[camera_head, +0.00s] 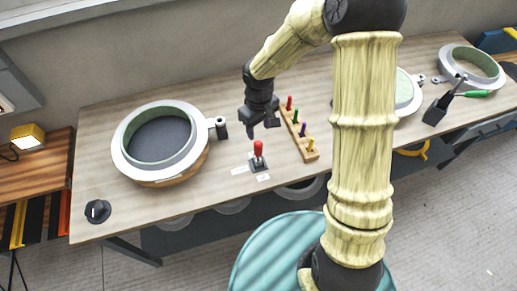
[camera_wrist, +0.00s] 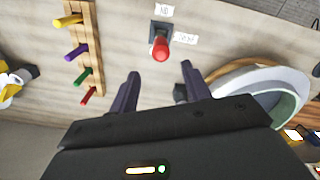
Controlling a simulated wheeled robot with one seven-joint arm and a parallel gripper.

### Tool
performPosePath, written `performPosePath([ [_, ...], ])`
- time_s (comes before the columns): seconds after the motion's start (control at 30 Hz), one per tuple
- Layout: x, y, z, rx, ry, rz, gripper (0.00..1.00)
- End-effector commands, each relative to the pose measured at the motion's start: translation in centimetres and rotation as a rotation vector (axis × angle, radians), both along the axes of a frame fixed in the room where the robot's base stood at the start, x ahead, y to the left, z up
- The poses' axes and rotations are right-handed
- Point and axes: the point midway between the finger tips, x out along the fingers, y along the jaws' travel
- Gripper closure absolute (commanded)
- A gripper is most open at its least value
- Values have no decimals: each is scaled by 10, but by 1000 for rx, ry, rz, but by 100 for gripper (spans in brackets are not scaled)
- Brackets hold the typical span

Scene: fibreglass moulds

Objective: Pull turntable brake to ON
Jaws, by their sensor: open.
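The turntable brake is a lever with a red knob (camera_head: 258,148) on a small dark base (camera_head: 259,164) at the bench's front half. The red knob (camera_wrist: 160,47) also shows in the wrist view, with a label (camera_wrist: 164,10) that appears to read ON, upside down, beyond the base. A second label (camera_wrist: 185,38), too small to read, lies beside it. In the head view the ON label (camera_head: 263,178) is on the front-edge side. My gripper (camera_head: 260,128) is open and empty, behind and above the knob. In the wrist view its fingertips (camera_wrist: 160,78) point toward the knob, not touching it.
A ring mould (camera_head: 125,150) sits on a round wooden base at left. A wooden strip (camera_head: 298,134) with several coloured pegs stands right of the lever. A black knob (camera_head: 97,211) is at the front left corner. Bench around the lever's front is clear.

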Motion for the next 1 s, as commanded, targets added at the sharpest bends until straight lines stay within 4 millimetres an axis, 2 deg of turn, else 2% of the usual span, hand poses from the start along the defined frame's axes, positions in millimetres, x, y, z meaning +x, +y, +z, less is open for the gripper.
performPosePath([
  [0.1, -2, 1, -22, -2, 5, 2, 52],
  [0.6, -1, 1, -108, 0, 2, 3, 52],
  [0.8, -1, 0, -125, -1, 1, 2, 52],
  [1.0, -1, 1, -127, 0, 0, 3, 52],
])
